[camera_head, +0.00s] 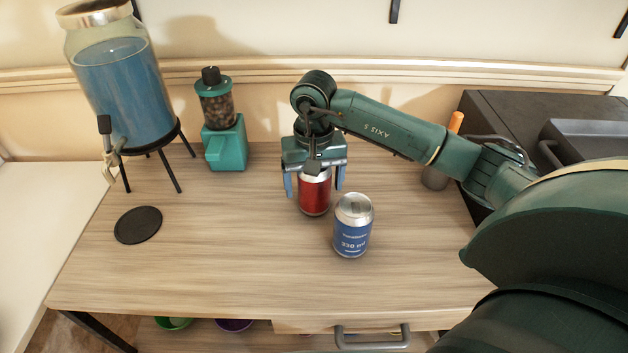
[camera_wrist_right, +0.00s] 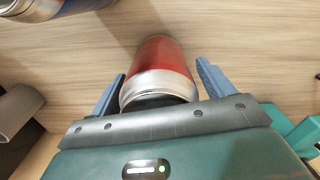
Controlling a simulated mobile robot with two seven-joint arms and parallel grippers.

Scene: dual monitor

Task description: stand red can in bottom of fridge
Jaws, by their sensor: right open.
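A red can (camera_head: 314,193) stands upright on the wooden table, near the middle. It also shows in the right wrist view (camera_wrist_right: 160,62), between the fingers. My right gripper (camera_head: 314,190) points down over the can from behind. Its two blue fingers are open, one on each side of the can, with a gap visible on both sides in the right wrist view (camera_wrist_right: 160,85). The can's top is partly hidden by the gripper in the head view. No fridge shows in either view. My left gripper is not in view.
A blue can (camera_head: 353,228) stands close to the red can, in front and to the right. A grinder (camera_head: 224,140), a drink dispenser (camera_head: 125,95) and a black coaster (camera_head: 138,225) are at the left. A dark appliance (camera_head: 545,115) is at the right. The table's front is clear.

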